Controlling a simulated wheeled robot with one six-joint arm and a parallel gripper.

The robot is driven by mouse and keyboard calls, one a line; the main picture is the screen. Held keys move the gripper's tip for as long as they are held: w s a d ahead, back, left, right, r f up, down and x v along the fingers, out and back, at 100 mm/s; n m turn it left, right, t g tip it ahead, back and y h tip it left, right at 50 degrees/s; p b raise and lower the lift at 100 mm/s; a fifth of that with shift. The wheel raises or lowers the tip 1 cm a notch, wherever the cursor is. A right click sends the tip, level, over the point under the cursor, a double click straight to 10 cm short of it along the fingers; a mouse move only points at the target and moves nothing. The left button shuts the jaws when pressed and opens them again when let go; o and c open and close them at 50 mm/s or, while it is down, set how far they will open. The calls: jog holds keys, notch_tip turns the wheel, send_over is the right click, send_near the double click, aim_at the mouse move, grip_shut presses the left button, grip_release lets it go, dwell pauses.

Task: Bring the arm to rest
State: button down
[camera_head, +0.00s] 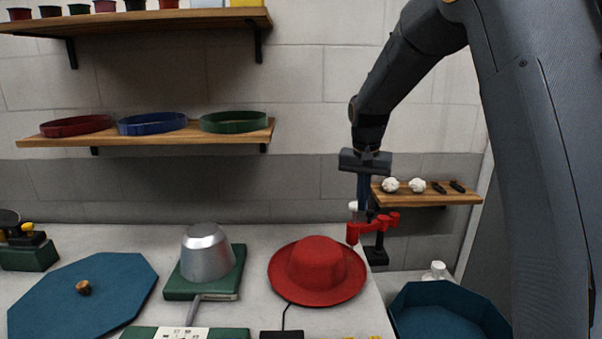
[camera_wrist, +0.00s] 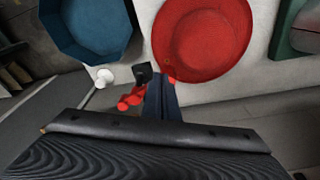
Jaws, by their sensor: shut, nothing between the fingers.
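My gripper (camera_head: 362,194) hangs down from my raised arm on the right of the head view, near the right edge of the table. Its fingers are shut and hold nothing. In the wrist view the dark gripper fingers (camera_wrist: 161,100) point toward the area between the red hat and the blue tub. The red hat (camera_head: 316,264) lies brim down on the table, left of and below my gripper, apart from it. A red clamp-like fixture (camera_head: 378,224) on a black stand shows just beside and below my gripper; whether they touch cannot be told.
A metal hat block (camera_head: 207,255) on a green base stands left of the hat. A blue octagonal lid (camera_head: 85,300) lies at left and a blue tub (camera_head: 448,310) at lower right. A small wooden shelf (camera_head: 428,196) with white pieces is behind my gripper. Hat bands (camera_head: 153,124) rest on a shelf.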

jog(key=s+f+n+b, duration=0.1)
jog(key=s+f, duration=0.3)
jog(key=s, duration=0.5)
jog(key=s+f+n+b, duration=0.1)
jog(key=s+f, duration=0.4)
jog(key=s, duration=0.5)
jog(key=s+f+n+b, duration=0.2)
jog(key=s+f, duration=0.3)
jog(key=s, duration=0.5)
jog(key=shift+y+b, duration=0.35)
jog(key=shift+y, duration=0.05)
